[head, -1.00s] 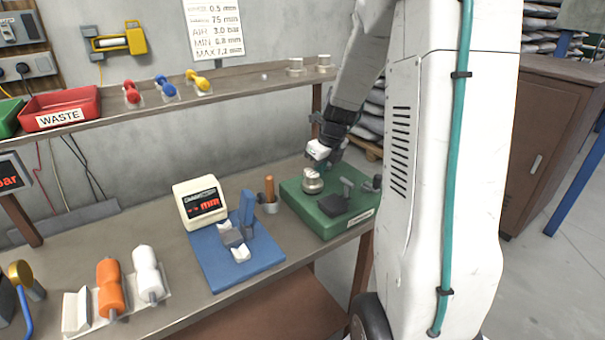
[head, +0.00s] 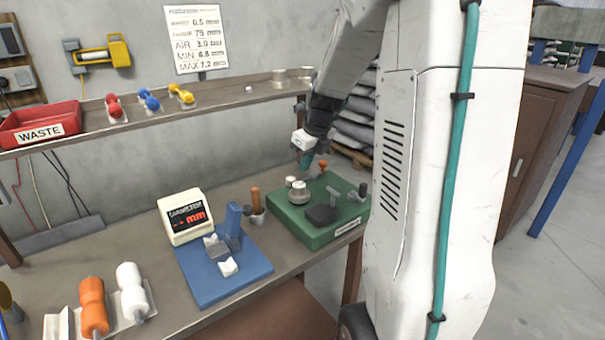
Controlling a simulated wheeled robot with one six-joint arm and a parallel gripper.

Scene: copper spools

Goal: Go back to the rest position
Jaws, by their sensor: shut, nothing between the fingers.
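My gripper (head: 304,158) is at the end of my arm, above the green fixture board (head: 325,236) at the right end of the workbench. It is shut and empty, and it hangs clear of the round metal piece (head: 299,194) on that board. My own white column hides the room to the right of the board and part of my arm.
A blue board (head: 205,293) with a digital gauge (head: 184,214) stands left of the green board. An orange spool (head: 93,307) and a white spool (head: 131,288) lie at the front left. A shelf (head: 230,99) with a red WASTE bin (head: 42,125) runs behind. A brown cabinet (head: 540,140) stands at right.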

